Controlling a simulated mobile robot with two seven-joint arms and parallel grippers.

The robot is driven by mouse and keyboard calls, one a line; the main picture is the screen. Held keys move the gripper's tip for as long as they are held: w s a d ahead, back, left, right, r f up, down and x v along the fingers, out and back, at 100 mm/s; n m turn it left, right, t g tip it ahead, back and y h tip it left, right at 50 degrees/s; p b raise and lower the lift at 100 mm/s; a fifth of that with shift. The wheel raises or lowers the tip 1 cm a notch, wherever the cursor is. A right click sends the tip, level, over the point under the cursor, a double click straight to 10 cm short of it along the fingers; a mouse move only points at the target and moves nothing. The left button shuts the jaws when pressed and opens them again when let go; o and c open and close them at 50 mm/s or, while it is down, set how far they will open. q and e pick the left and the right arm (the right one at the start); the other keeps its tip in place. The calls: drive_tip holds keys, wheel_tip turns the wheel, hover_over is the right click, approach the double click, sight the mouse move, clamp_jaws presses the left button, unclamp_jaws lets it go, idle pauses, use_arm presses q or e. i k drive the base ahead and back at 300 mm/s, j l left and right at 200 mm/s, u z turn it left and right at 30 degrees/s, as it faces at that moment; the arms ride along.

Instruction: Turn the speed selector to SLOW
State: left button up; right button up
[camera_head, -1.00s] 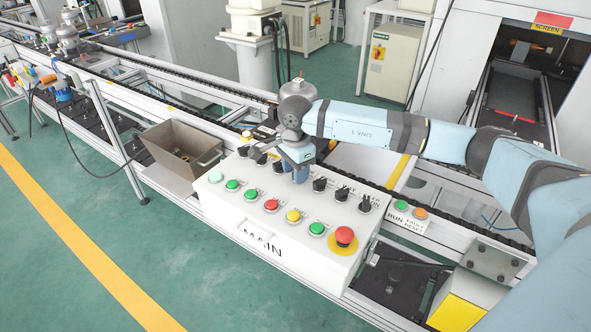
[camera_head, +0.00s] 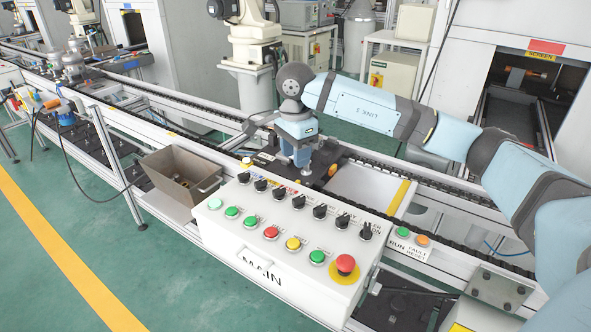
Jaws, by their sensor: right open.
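The white control box (camera_head: 285,263) marked MAIN stands in the middle, with a row of several black rotary selectors (camera_head: 298,202) along its back edge. The lettering above the selectors is too small to read, so I cannot tell which is the speed selector or where it points. My right gripper (camera_head: 303,168) points down, open and empty, behind and above the selector row. It appears apart from the knobs. My left gripper is out of view.
Coloured push buttons (camera_head: 270,233) and a red emergency stop (camera_head: 345,264) sit in front of the selectors. A metal bin (camera_head: 183,180) stands left of the box. The conveyor rail (camera_head: 440,196) runs behind. A RUN and FAULT RESET button plate (camera_head: 411,243) is at the right.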

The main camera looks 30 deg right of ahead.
sight(319, 212)
drive_tip(key=k+j, duration=0.75)
drive_tip(key=k, duration=0.1)
